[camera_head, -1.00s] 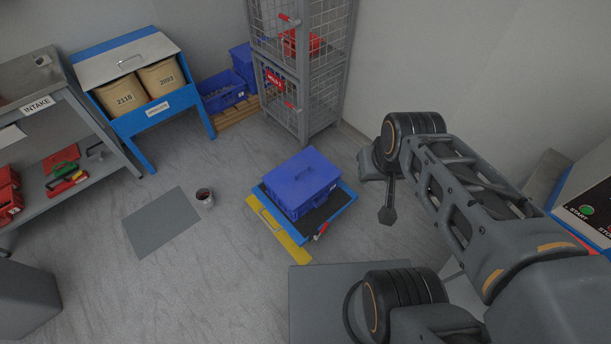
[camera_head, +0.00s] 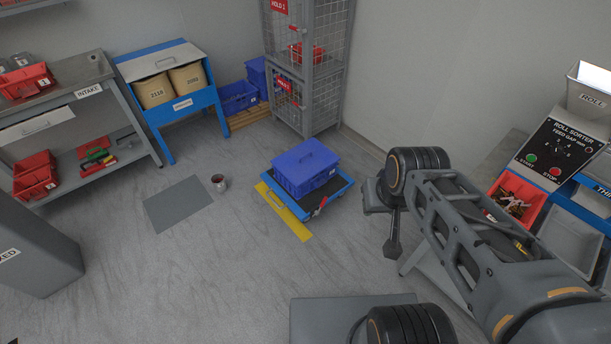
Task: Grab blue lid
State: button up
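The blue lid (camera_head: 304,156) has a raised handle and lies on a blue crate (camera_head: 311,182). The crate stands on a low blue cart (camera_head: 341,188) with a dark top, in the middle of the floor. My arm comes in from the lower right. My gripper (camera_head: 392,249) hangs from the arm's end, to the right of and lower in the picture than the crate, apart from it. It looks small and dark, and I cannot make out whether its fingers are apart. Nothing shows in it.
A yellow floor strip (camera_head: 285,213) lies along the cart's near left side. A small pot (camera_head: 218,184) stands beside a grey mat (camera_head: 177,203). A wire cage (camera_head: 307,95) stands behind, the intake bench (camera_head: 85,80) at left, the roll sorter (camera_head: 552,150) at right. Floor around the cart is mostly clear.

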aim_at(304, 162)
jog(key=u, duration=1.15)
jog(key=i, duration=1.75)
jog(key=z, duration=1.05)
jog(key=i, duration=0.3)
jog(key=z, duration=0.25)
